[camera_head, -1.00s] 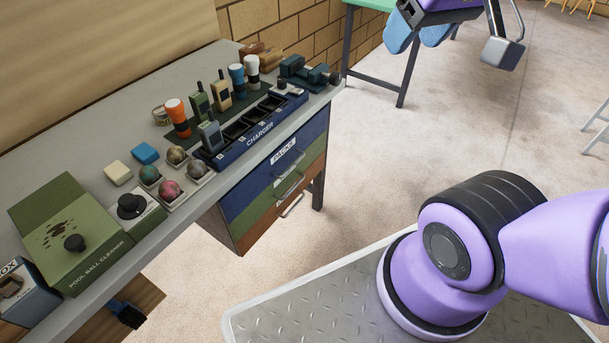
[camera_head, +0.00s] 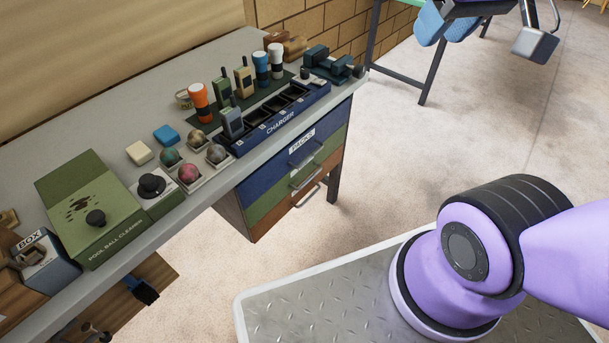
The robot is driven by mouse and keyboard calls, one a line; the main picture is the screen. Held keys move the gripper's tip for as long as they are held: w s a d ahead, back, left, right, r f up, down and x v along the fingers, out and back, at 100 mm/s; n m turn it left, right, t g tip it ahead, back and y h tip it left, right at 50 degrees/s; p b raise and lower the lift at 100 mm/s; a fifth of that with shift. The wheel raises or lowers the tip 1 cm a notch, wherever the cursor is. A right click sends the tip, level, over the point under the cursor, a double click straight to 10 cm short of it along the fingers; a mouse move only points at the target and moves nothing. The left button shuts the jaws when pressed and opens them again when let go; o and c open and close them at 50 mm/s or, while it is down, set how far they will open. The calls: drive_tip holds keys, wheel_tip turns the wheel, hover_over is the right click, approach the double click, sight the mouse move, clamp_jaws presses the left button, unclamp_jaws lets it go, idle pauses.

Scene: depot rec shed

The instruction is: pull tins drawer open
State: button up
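A drawer unit hangs under the right end of the workbench. Its top drawer (camera_head: 290,165) is blue and labelled PACKS. Below it are a green drawer (camera_head: 266,208) and an orange-brown drawer (camera_head: 290,215). Bar handles show on the fronts, and all the drawers look shut. I cannot read a TINS label on any of them. My gripper (camera_head: 500,22) is partly in view at the top right, cut off by the picture's edge.
The bench (camera_head: 205,85) holds a charger rack (camera_head: 262,140), several radios and torches, balls in a tray and a green pool ball cleaner (camera_head: 100,205). The floor right of the drawers is clear.

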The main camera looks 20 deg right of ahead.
drive_tip(key=w+a+f+g+y, duration=0.1)
drive_tip(key=w+f+g+y, duration=0.25)
drive_tip(key=w+f, duration=0.6)
drive_tip(key=w+a+f+g+y, duration=0.25)
drive_tip(key=w+f+y, duration=0.35)
drive_tip(key=w, duration=0.7)
drive_tip(key=w+d+f+m+t+y, duration=0.15)
drive_tip(key=w+f, duration=0.25)
drive_tip(key=f, duration=0.5)
drive_tip(key=w+d+f+y, duration=0.2)
drive_tip(key=w+f, duration=0.2)
drive_tip(key=f, duration=0.4)
drive_tip(key=m+t, duration=0.7)
drive_tip(key=t, duration=0.2)
approach(309, 179)
drive_tip(key=shift+h, duration=0.3)
drive_tip(key=x, duration=1)
drive_tip(key=shift+w+f, duration=0.1)
drive_tip(key=shift+w, duration=0.05)
clamp_jaws()
